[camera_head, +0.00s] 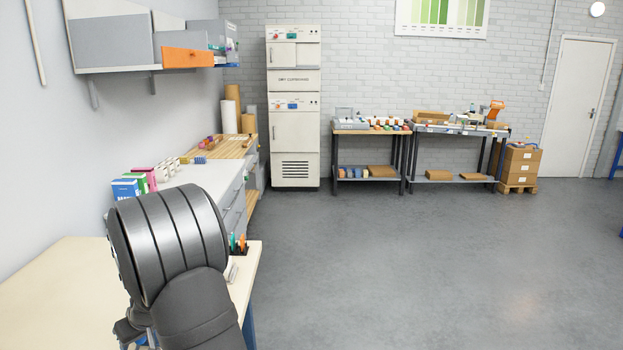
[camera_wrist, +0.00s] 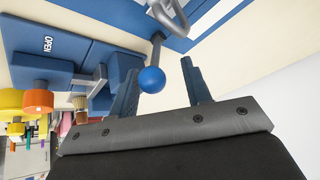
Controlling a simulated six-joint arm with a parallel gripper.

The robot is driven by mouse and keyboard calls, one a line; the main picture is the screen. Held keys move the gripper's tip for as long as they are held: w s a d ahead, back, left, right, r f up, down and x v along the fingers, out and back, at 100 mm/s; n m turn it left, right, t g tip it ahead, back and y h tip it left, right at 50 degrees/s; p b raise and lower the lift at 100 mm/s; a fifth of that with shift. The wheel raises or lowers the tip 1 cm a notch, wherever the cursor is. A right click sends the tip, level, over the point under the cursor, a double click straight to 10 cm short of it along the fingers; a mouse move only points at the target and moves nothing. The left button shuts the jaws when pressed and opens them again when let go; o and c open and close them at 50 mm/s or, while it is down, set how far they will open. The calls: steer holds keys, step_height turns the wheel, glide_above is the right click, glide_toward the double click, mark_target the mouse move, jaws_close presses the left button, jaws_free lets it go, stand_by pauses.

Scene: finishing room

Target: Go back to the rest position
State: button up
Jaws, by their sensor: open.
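My gripper (camera_wrist: 160,68) shows in the wrist view with its two blue fingers apart. A blue ball knob (camera_wrist: 152,79) on a grey lever (camera_wrist: 157,48) appears between the fingers, close to the left one. I cannot tell whether they touch. A blue device with the word OPEN (camera_wrist: 45,42) lies to the left of the fingers. In the head view my dark arm covers the near part of the pale bench (camera_head: 50,288), and my fingers are hidden there.
Orange, yellow and pink round parts (camera_wrist: 38,101) show at the left of the wrist view. Blue, green and pink boxes (camera_head: 126,189) stand on the grey counter behind my arm. A wall cabinet (camera_head: 112,40) hangs above. Open grey floor (camera_head: 420,260) lies to the right.

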steer(key=shift+d+f+y, duration=0.1)
steer(key=shift+d+y, duration=0.3)
steer(key=shift+y, duration=0.2)
steer(key=shift+d, duration=0.2)
steer(key=v, duration=1.7)
steer(key=x, duration=0.6)
steer(key=shift+a+f, duration=0.1)
